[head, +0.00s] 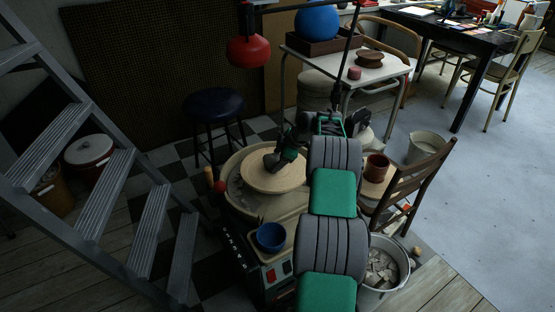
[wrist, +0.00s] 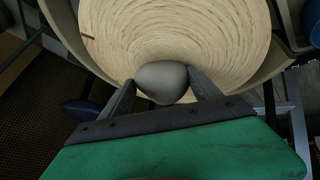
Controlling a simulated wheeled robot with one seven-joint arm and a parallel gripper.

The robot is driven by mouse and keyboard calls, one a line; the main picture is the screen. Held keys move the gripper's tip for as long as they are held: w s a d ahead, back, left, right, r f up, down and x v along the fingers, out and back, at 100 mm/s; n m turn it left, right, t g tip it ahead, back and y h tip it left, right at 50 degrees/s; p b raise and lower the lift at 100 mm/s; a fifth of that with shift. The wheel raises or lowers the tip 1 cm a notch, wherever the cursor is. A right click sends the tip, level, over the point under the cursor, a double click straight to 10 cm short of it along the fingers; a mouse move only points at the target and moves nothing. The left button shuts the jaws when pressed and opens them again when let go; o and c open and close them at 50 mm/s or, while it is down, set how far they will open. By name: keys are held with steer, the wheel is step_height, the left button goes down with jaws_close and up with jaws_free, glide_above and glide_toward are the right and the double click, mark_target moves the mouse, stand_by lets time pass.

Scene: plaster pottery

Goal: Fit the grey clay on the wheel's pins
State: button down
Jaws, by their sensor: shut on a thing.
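The grey clay (wrist: 162,82) is a smooth rounded lump between the two fingers of my gripper (wrist: 160,86) in the wrist view. The fingers are shut on its sides. Behind it is the wheel's round, pale wooden disc (wrist: 180,30), with a short dark mark near its left side. In the head view, my gripper (head: 280,158) is over the back part of the wheel's disc (head: 278,181). A grey shape shows at its tip. I cannot tell whether the clay touches the disc. I cannot make out the pins.
A blue bowl (head: 271,237) stands at the front of the wheel's housing. A dark stool (head: 213,104) is behind it, and a wooden chair (head: 419,182) with a brown pot (head: 377,167) is at right. A bucket of pale pieces (head: 399,267) stands front right. A stepladder (head: 103,196) is at left.

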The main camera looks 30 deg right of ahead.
steer(key=shift+c, duration=0.7)
jaws_free()
steer(key=shift+f, duration=0.1)
steer(key=shift+o, duration=0.4)
steer(key=shift+s+a+f, duration=0.1)
steer(key=shift+s+f, duration=0.05)
steer(key=shift+f, duration=0.05)
steer(key=p+v, duration=0.2)
steer(key=v, duration=0.6)
steer(key=s+a+r+m+g+h+p, duration=0.1)
steer(key=s+a+r+m+p, duration=0.15)
steer(key=a+r+p, duration=0.7)
steer(key=s+a+r+m+g+p, duration=0.1)
steer(key=s+a+r+m+p, duration=0.2)
steer(key=a+r, duration=1.2)
steer(key=s+a+r+m+p, duration=0.2)
steer(key=s+a+r+p, duration=0.2)
steer(key=s, duration=0.7)
steer(key=s+a+r+m+h+p, duration=0.1)
steer(key=s+a+r+m+p, duration=0.2)
steer(key=s, duration=0.7)
steer(key=a+r+p, duration=0.1)
steer(key=a+p, duration=0.1)
steer(key=a, duration=0.1)
steer(key=shift+s+r+g, duration=0.2)
steer(key=shift+s+g, duration=0.1)
steer(key=shift+s, duration=0.1)
